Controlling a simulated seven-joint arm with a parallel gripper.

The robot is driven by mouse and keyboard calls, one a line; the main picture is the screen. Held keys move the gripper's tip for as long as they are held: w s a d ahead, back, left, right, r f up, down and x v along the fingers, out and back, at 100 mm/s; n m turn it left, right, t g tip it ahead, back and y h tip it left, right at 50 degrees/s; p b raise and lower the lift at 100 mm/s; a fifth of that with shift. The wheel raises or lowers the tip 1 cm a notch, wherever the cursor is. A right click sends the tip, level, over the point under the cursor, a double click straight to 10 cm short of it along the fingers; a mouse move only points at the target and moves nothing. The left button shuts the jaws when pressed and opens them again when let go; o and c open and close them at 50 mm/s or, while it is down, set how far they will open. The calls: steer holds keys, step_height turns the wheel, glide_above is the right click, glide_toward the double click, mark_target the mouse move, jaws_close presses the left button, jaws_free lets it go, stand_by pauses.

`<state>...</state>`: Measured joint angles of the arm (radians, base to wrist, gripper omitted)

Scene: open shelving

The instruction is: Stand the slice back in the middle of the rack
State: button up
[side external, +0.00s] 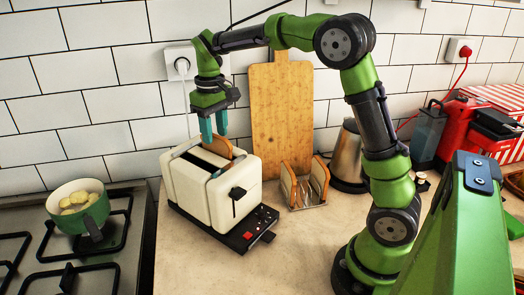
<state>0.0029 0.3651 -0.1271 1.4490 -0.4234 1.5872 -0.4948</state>
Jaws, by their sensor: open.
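A browned slice of bread (219,147) sticks up out of the rear slot of the cream toaster (243,176). My gripper (214,138) is open, pointing down over the toaster, with its teal fingertips right at the top of this slice. I cannot tell whether the fingers touch it or straddle it. The wire rack (302,206) stands on the counter to the right of the toaster. It holds a slice on its left side (288,183) and bread on its right side (319,177), with a gap in the middle.
A wooden cutting board (281,115) leans on the tiled wall behind the rack. A metal kettle (349,155) stands right of the rack, near my arm. A green pot (78,208) sits on the hob at left. The counter in front of the rack is clear.

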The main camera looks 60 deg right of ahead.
steer(key=shift+f, duration=1.25)
jaws_close()
step_height(320, 180, up, 10)
steer(key=d, duration=0.1)
steer(key=m, duration=0.7)
glide_above(303, 189)
steer(key=w+d, duration=0.1)
steer(key=d, duration=0.2)
step_height(303, 189, down, 10)
steer(key=f, duration=0.1)
step_height(303, 189, down, 10)
steer(key=shift+f+m, duration=0.2)
steer(key=shift+m, duration=0.2)
